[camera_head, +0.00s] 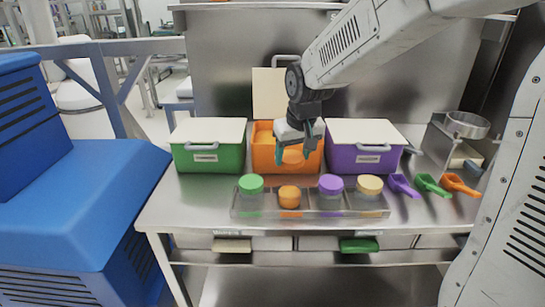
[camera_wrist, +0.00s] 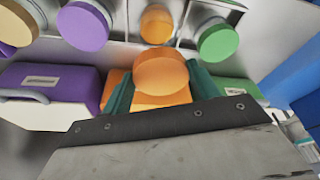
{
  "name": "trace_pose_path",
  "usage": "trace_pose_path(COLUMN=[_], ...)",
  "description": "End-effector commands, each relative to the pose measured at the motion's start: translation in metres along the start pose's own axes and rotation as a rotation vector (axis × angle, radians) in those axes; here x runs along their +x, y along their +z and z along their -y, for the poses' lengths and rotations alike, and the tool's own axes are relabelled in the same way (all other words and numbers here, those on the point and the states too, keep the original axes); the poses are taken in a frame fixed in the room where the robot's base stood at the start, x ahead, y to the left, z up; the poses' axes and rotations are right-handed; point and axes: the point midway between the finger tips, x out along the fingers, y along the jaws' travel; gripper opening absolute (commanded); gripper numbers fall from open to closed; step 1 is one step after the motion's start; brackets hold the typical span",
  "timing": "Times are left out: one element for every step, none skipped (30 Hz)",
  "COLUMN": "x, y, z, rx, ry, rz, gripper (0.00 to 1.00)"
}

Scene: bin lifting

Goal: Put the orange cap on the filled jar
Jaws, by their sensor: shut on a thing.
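My gripper (camera_head: 294,154) is shut on the orange cap (camera_head: 292,157), above the front of the open orange bin. In the wrist view the cap (camera_wrist: 161,72) is between the teal fingertips of my gripper (camera_wrist: 162,80). The filled jar (camera_head: 289,198) stands uncapped in the clear tray, with orange contents. It also shows in the wrist view (camera_wrist: 156,24), beyond the held cap. The cap is apart from the jar, behind and above it in the head view.
The clear rack (camera_head: 378,212) also holds green-, purple- and cream-capped jars. The green bin (camera_head: 207,159) and purple bin (camera_head: 362,162) are closed; the orange bin (camera_head: 262,158) between them has its lid raised. Purple, green and orange scoops (camera_head: 455,184) lie at right.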

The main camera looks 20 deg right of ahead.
Motion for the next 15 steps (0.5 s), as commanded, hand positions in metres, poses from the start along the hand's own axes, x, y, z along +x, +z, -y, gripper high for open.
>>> trace_pose_path(x=[0.002, 0.004, 0.007, 0.009, 0.012, 0.015, 0.018, 0.021, 0.025, 0.028, 0.031, 0.034, 0.037, 0.039, 0.042], y=[0.001, 0.001, 0.002, 0.003, 0.004, 0.005, 0.006, 0.007, 0.008, 0.008, 0.009, 0.010, 0.011, 0.011, 0.012], z=[0.000, 0.000, 0.000, 0.000, 0.000, 0.000, 0.000, 0.000, 0.000, 0.000, 0.000, 0.000, 0.001, 0.001, 0.001], rx=[0.001, 0.001, 0.001, 0.001, 0.000, 0.000, 0.000, 0.000, 0.000, 0.000, 0.000, -0.001, -0.001, -0.001, -0.001], ry=[0.000, 0.000, 0.000, 0.000, 0.000, 0.000, 0.000, 0.000, 0.000, 0.000, 0.000, 0.000, 0.000, 0.000, 0.000], rz=[0.001, 0.001, 0.002, 0.003, 0.004, 0.003, 0.003, 0.004, 0.004, 0.003, 0.003, 0.004, 0.003, 0.003, 0.003], gripper=[0.39, 0.39, 0.39, 0.39, 0.39, 0.39, 0.39, 0.39, 0.39, 0.39, 0.39, 0.39, 0.39, 0.39, 0.39])
